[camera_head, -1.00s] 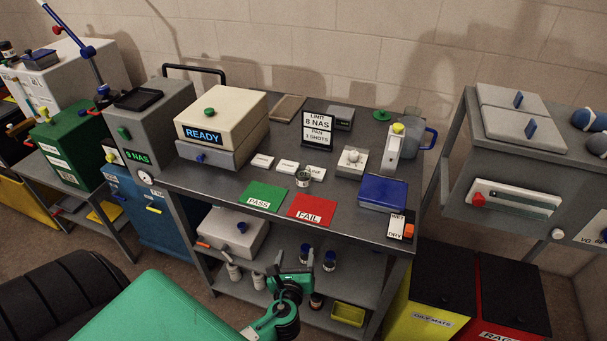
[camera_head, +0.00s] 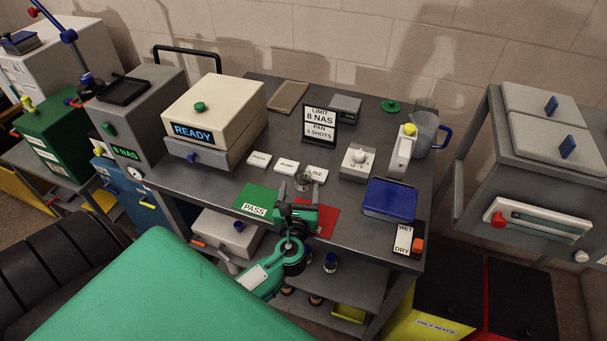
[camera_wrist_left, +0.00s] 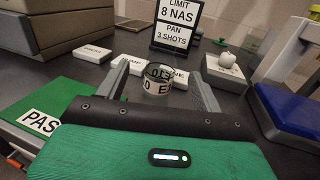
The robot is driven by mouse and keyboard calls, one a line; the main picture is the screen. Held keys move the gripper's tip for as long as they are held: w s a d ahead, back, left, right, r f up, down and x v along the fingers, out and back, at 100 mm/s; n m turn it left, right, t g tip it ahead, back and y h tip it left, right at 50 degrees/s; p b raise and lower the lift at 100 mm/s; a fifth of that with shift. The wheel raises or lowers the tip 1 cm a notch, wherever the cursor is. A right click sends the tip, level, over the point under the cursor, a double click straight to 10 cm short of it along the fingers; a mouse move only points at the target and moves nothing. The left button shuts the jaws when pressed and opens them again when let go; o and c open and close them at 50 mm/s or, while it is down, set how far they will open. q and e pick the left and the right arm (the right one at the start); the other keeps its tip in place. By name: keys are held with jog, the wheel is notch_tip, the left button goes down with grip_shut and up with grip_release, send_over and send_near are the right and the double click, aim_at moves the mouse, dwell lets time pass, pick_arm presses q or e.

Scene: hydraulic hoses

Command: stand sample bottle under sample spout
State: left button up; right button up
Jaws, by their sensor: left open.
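A small clear open jar with a white printed label (camera_head: 303,181), which looks like the sample bottle, stands upright on the grey bench behind the red FAIL mat. It also shows in the left wrist view (camera_wrist_left: 158,80). My left gripper (camera_head: 300,203) is open above the PASS and FAIL mats, just in front of the jar. In the left wrist view its two fingers (camera_wrist_left: 160,86) appear on either side of the jar, with gaps; I cannot tell how deep it sits between them. I cannot make out a sample spout for certain. My right gripper is out of view.
Small white labelled blocks (camera_head: 287,167) lie close behind and left of the jar. A LIMIT sign (camera_head: 319,125), a grey knob box (camera_head: 357,162) and a blue box (camera_head: 390,199) stand around. The cream READY machine (camera_head: 215,105) is at left. A jug (camera_head: 425,132) stands at back right.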

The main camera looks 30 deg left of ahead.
aim_at(302, 177)
pick_arm(q)
jog(key=x, duration=0.2)
jog(key=shift+w+a+f, duration=0.1)
jog(key=shift+w+a, duration=0.05)
jog(key=shift+w, duration=0.25)
jog(key=shift+w+a+p, duration=0.2)
jog(key=shift+w+p, duration=0.1)
jog(key=shift+w, duration=0.1)
jog(key=shift+w+a, duration=0.1)
jog(key=shift+w, duration=0.25)
jog(key=x, duration=0.1)
jog(key=p+x, duration=0.1)
jog(key=x, duration=0.1)
jog(key=shift+w+f+p, duration=0.15)
jog(key=shift+f+p, duration=0.1)
jog(key=shift+p, duration=0.05)
jog(key=shift+w+a, duration=0.15)
jog(key=shift+w, duration=0.15)
jog(key=shift+f, duration=0.1)
jog(key=c, duration=1)
jog(key=shift+c, duration=0.7)
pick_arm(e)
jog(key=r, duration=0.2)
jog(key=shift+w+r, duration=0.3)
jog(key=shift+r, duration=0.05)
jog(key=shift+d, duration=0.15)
